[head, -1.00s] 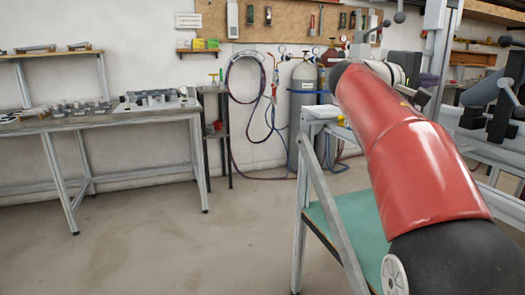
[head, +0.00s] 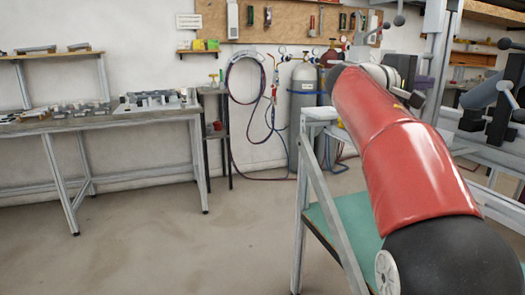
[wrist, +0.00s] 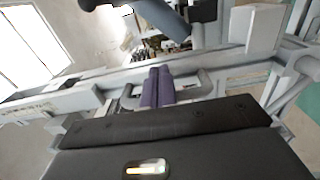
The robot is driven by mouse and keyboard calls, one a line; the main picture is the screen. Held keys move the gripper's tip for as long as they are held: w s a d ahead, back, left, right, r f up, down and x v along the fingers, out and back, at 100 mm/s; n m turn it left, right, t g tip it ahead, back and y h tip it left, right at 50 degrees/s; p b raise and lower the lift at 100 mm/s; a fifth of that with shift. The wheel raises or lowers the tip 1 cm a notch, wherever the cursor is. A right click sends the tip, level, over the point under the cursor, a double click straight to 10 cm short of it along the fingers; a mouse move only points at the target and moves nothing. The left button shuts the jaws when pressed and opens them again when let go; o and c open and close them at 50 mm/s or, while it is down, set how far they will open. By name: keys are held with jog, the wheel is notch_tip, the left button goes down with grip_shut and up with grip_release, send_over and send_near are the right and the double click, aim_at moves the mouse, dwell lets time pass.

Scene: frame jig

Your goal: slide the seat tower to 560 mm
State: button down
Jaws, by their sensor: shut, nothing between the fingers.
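My gripper (wrist: 158,88) shows in the wrist view as two purple fingers, shut together with nothing between them. They are at a grey U-shaped handle (wrist: 205,86), whose sides show left and right of them; I cannot tell whether they touch it. Behind runs the jig's long grey rail (wrist: 100,88), with small markings at its left end. A pale upright block (wrist: 255,30) stands at upper right. I cannot tell for certain which part is the seat tower, and the 560 mm mark is not readable. In the head view my red arm hides much of the jig (head: 435,20).
A dark cylinder (wrist: 163,18) and a black clamp (wrist: 203,10) sit above the rail. In the head view, a workbench (head: 100,122) with metal parts stands left and gas cylinders (head: 303,95) stand at the back wall. The floor between is clear.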

jog(key=shift+w+a+p, duration=0.3)
jog(key=shift+w+p, duration=0.25)
jog(key=shift+w, duration=0.25)
dwell(0.9)
jog(key=shift+s, duration=0.1)
jog(key=shift+s+d+b, duration=0.4)
jog(key=shift+s+b, duration=0.3)
jog(key=shift+s, duration=0.15)
jog(key=b+v, duration=0.1)
jog(key=v, duration=0.6)
jog(key=s+f+y, duration=0.4)
jog(key=s+f, duration=0.1)
jog(key=f, duration=0.4)
jog(key=s+f+y, duration=0.5)
jog(key=s+f, duration=0.1)
jog(key=f, duration=0.3)
jog(key=s+a+f+m+y, duration=0.1)
jog(key=s+a+f+y, duration=0.1)
jog(key=s+a+f, duration=0.2)
jog(key=s+a+f+m+y, duration=0.1)
jog(key=s+a+f+y, duration=0.2)
jog(key=s+f, duration=0.3)
jog(key=s+a+f+m+y, duration=0.2)
jog(key=s+a+f, duration=0.3)
jog(key=f, duration=0.5)
jog(key=shift+s+a+f+g+y, duration=0.25)
jog(key=shift+s+g+y, duration=0.05)
jog(key=shift+s+y, duration=0.2)
